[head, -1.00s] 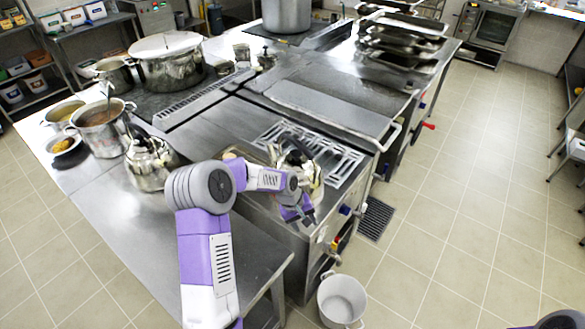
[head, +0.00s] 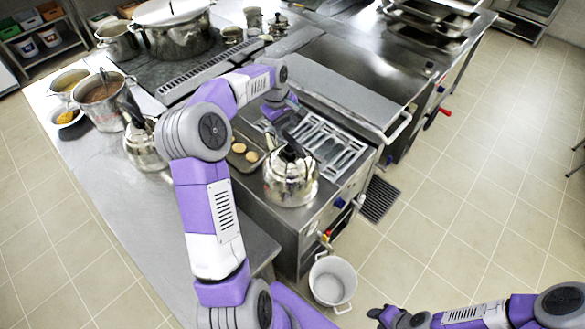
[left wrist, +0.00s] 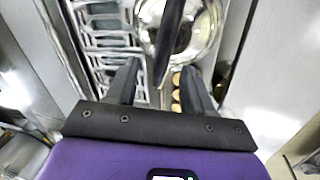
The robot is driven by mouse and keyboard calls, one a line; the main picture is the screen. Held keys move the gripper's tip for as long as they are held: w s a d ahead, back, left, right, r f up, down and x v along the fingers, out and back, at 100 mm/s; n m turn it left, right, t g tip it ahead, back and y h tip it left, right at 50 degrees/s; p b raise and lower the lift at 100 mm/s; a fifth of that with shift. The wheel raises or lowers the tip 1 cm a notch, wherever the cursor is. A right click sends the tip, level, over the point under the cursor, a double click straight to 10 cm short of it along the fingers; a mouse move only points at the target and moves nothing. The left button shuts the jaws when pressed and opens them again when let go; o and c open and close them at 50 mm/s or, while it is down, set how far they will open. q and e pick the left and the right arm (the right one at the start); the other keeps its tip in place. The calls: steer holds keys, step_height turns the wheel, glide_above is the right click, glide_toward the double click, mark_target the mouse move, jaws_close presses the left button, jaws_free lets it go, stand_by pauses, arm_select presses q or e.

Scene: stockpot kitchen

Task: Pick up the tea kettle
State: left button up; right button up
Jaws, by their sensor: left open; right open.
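A shiny steel tea kettle (head: 290,184) with a black handle stands on the steel counter at the front corner of the grill. A second steel kettle (head: 143,150) stands on the left counter, partly hidden by my left arm. My left gripper (head: 287,132) is open and empty, just behind and above the nearer kettle. In the left wrist view the open fingers (left wrist: 158,68) point towards that kettle (left wrist: 205,35), its black handle (left wrist: 170,35) ahead between them. Whether they touch the handle I cannot tell. My right gripper (head: 382,314) is open and low at the bottom edge, far from both kettles.
A tray with round patties (head: 240,148) lies left of the nearer kettle, and a slotted metal grate (head: 325,142) lies behind it. A white pot (head: 332,281) stands on the floor.

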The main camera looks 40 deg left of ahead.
mark_target(288, 134)
arm_select(q)
steer(key=f, duration=0.4)
steer(key=f+p, duration=0.1)
steer(key=f, duration=0.1)
steer(key=shift+w+d, duration=0.15)
steer(key=shift+w, duration=0.25)
jaws_close()
stand_by(0.9)
steer(key=shift+w+r, duration=0.15)
